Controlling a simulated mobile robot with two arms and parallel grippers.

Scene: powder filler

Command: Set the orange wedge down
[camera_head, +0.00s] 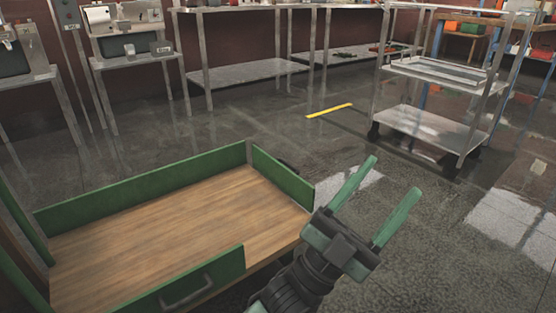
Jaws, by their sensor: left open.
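My left gripper (393,176) reaches up from the bottom edge, right of centre, in the head view. Its two green fingers are spread apart with nothing between them. The fingers are over the dark floor, just right of a wooden platform (150,230) with green side walls. I cannot make out an orange wedge anywhere in view. The bare part of the platform that shows is empty. My right gripper is not in view.
The platform's green wall (205,282) has a handle and a gap near my gripper. A wheeled metal cart (432,128) stands at the back right. A yellow strip (329,110) marks the floor. Metal tables (247,73) line the back. The floor between is clear.

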